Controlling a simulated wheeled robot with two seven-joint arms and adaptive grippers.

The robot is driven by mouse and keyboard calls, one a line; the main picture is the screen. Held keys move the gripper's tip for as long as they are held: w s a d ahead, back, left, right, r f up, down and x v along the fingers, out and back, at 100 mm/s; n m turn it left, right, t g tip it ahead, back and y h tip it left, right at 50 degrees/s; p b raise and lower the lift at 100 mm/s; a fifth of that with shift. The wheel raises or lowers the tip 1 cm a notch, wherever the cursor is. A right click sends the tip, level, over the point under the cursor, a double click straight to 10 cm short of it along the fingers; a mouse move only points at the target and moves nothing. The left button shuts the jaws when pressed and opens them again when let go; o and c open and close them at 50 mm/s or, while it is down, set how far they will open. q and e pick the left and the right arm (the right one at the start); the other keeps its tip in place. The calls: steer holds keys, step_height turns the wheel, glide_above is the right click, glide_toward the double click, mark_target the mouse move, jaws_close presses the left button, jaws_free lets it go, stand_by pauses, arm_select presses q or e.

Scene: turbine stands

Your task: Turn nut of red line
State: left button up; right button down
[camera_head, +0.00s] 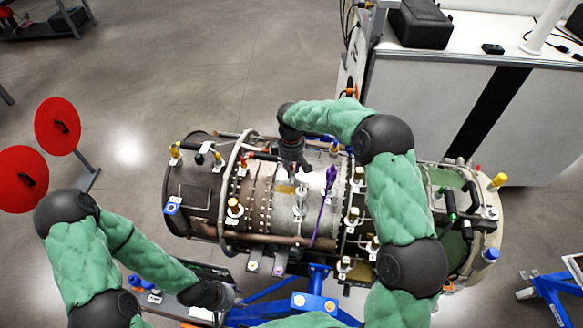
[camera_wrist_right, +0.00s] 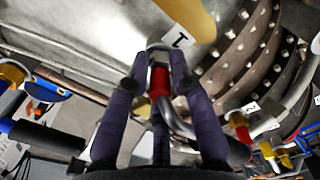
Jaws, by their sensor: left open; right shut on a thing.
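The turbine engine (camera_head: 315,215) lies on its side across the middle of the head view. In the right wrist view a metal line with a red band (camera_wrist_right: 160,82) rises between the fingers, with its silver nut (camera_wrist_right: 158,57) at the fingertips. My right gripper (camera_wrist_right: 158,65) is shut on this nut, one finger on each side. In the head view my right gripper (camera_head: 296,168) reaches down to the engine's upper middle, and the red line is hidden there. My left gripper (camera_head: 222,300) is open and empty, low in front of the engine, apart from it.
Another red fitting (camera_wrist_right: 238,120) and yellow fittings (camera_wrist_right: 266,150) stand near the right gripper. A purple strap (camera_head: 322,210) crosses the engine's middle. A blue stand (camera_head: 318,280) is below it. A white bench (camera_head: 440,110) stands behind. Red discs (camera_head: 57,126) are at left.

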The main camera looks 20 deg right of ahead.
stand_by(0.3)
steer(key=c, duration=1)
jaws_free()
steer(key=shift+c, duration=0.2)
step_height(320, 180, up, 12)
steer(key=shift+f, duration=0.1)
steer(key=shift+c, duration=0.2)
